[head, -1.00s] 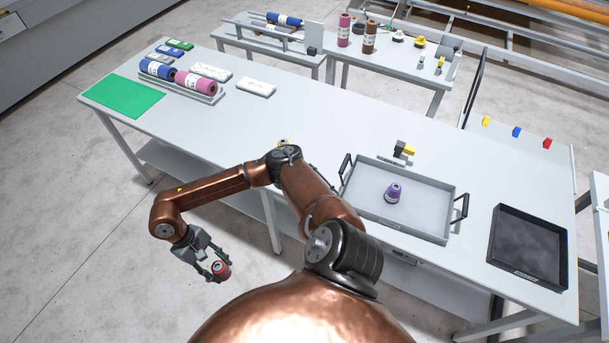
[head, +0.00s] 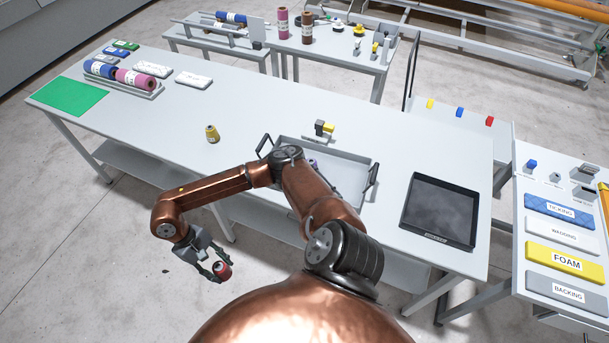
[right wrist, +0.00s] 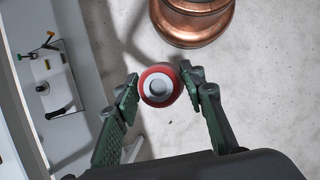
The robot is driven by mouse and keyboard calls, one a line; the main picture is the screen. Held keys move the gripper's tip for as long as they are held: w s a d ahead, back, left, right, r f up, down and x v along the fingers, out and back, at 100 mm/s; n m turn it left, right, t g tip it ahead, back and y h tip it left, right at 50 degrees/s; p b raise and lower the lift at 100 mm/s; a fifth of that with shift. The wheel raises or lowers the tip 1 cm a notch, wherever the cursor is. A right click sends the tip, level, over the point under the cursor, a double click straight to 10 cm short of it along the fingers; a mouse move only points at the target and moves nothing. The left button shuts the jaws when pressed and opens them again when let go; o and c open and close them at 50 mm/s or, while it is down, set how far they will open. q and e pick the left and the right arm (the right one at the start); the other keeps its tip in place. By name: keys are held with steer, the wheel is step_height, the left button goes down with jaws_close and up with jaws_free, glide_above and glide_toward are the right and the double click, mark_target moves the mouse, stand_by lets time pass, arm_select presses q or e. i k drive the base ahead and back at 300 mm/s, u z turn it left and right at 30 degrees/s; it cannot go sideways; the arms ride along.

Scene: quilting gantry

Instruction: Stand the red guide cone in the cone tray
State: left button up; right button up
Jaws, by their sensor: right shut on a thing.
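The red guide cone (head: 223,271) is held in my right gripper (head: 217,267), off the near side of the long table, above the floor. In the right wrist view, the red cone (right wrist: 160,86) sits between the two green fingers, with its pale round end facing the camera. A grey tray with two black handles (head: 352,177), which looks like the cone tray, is on the table, to the right of the gripper. My arm covers its left front part. A purple cone (head: 313,164) in it is mostly hidden behind the arm. My left gripper is not in view.
A yellow cone (head: 212,134) stands on the table left of the tray. A black shallow tray (head: 439,211) lies to the right. Rolls (head: 136,79) and a green mat (head: 66,96) are at the far left. A panel with labelled samples (head: 560,232) stands at the right.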

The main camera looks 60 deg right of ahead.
mark_target(340, 181)
steer(key=z, duration=1.65)
